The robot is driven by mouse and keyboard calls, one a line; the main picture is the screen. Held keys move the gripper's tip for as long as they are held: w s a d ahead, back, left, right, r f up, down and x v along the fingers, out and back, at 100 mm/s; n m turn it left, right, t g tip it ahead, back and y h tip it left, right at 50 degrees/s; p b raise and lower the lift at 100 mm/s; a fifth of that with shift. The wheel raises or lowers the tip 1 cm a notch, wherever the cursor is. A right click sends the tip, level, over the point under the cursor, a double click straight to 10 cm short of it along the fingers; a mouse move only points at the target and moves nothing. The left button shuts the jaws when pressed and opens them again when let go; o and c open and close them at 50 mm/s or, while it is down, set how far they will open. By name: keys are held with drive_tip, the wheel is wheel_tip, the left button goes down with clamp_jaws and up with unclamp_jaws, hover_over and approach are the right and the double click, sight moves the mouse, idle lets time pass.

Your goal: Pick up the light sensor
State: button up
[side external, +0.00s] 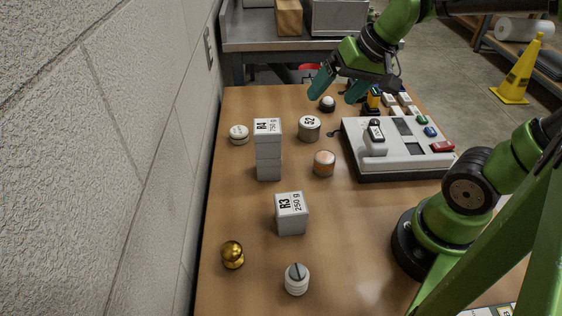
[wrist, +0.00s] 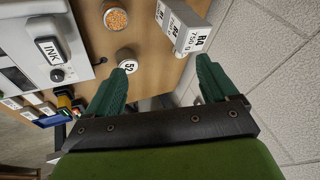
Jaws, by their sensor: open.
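A small dark-based piece with a white dome (side external: 327,103) stands at the far part of the table in the side view. It looks like the light sensor, though no label on it is readable. My gripper (side external: 338,90) is open, its two teal fingers apart and empty, above and close to this piece. I cannot tell the exact height gap.
A canister marked 52 (side external: 309,128) stands near, with the stacked R4 block (side external: 268,142), a white round piece (side external: 239,134) and an orange-banded jar (side external: 324,163). A white console (side external: 410,155) lies right. The R3 block (side external: 291,213) and a brass knob (side external: 232,254) stand nearer. A wall borders the left.

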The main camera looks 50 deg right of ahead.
drive_tip(key=w+d+f+m+g, duration=0.1)
drive_tip(key=w+d+m+g, duration=0.1)
drive_tip(key=w+d, duration=0.7)
drive_tip(key=m+g+h, duration=0.1)
drive_tip(key=m+g, duration=0.1)
drive_tip(key=g, duration=0.2)
hover_over(328, 98)
wheel_tip(328, 98, down, 15)
drive_tip(key=shift+s+d, duration=0.1)
drive_tip(key=shift+f, duration=3.05)
drive_tip(key=c, duration=1.1)
